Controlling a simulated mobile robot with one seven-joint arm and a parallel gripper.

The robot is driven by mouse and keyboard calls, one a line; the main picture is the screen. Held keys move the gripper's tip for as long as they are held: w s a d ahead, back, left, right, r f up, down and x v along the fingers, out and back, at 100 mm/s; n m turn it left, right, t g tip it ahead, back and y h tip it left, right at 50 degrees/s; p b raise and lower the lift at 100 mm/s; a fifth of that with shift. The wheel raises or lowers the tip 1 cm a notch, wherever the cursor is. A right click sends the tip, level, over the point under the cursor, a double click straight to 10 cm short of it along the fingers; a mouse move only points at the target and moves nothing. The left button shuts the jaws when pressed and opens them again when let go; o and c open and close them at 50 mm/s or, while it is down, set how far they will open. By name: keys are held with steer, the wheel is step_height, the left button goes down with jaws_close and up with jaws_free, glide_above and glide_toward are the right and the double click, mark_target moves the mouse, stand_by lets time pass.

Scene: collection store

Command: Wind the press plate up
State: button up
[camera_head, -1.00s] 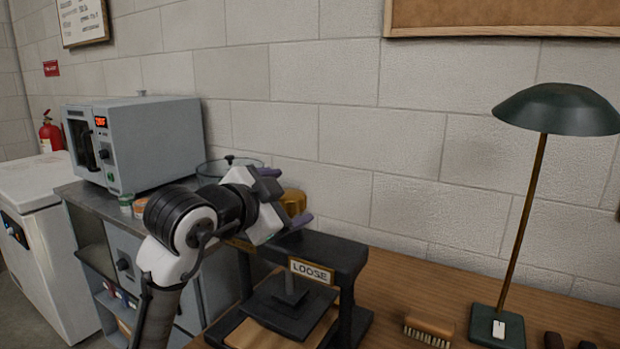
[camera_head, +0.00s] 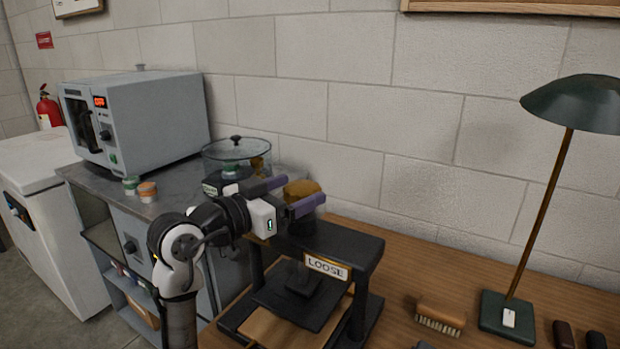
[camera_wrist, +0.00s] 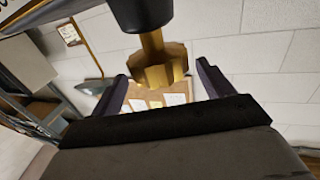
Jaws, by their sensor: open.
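The black press (camera_head: 365,262) stands on the wooden bench with a "LOOSE" label (camera_head: 327,267) on its top beam. Its dark press plate (camera_head: 297,305) hangs inside the frame, above a brown board. A brass knob (camera_head: 303,187) sits on top of the press, partly hidden by my gripper (camera_head: 303,192). In the wrist view the faceted knob (camera_wrist: 158,75) on its brass shaft shows between the two spread fingers of my gripper (camera_wrist: 162,72). The gripper is open. I cannot tell whether a finger touches the knob.
A desk lamp (camera_head: 507,315) and a brush (camera_head: 441,314) stand to the right of the press. A glass vessel (camera_head: 237,155) and a grey oven (camera_head: 160,115) are behind left on a metal cabinet.

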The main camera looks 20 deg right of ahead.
mark_target(301, 181)
steer(key=shift+p+x, duration=0.35)
steer(key=shift+x, duration=1.8)
steer(key=shift+c, duration=0.3)
steer(key=c, duration=0.9)
steer(key=shift+c, duration=0.2)
steer(key=shift+n+t, duration=0.3)
steer(key=shift+t, duration=0.1)
steer(key=n+t+y, duration=0.1)
steer(key=t+y, duration=0.1)
steer(key=n+t+y+p, duration=0.1)
steer(key=n+t, duration=0.1)
steer(key=n+t+y, duration=0.2)
steer(key=shift+w+a+r+t+y+p, duration=0.1)
steer(key=shift+w+a+t+y+p, duration=0.1)
steer(key=shift+w+t+y+p, duration=0.15)
steer(key=shift+w+a+n+t+y+p, duration=0.15)
steer(key=shift+n+t+y+p, duration=0.5)
steer(key=shift+n+y, duration=0.85)
steer(key=shift+w+a+n+t+y+p, duration=0.1)
steer(key=shift+a+n+t+y+p, duration=0.15)
steer(key=shift+n+t+y, duration=1.15)
steer(key=shift+g+y, duration=0.4)
steer(key=shift+y, duration=0.15)
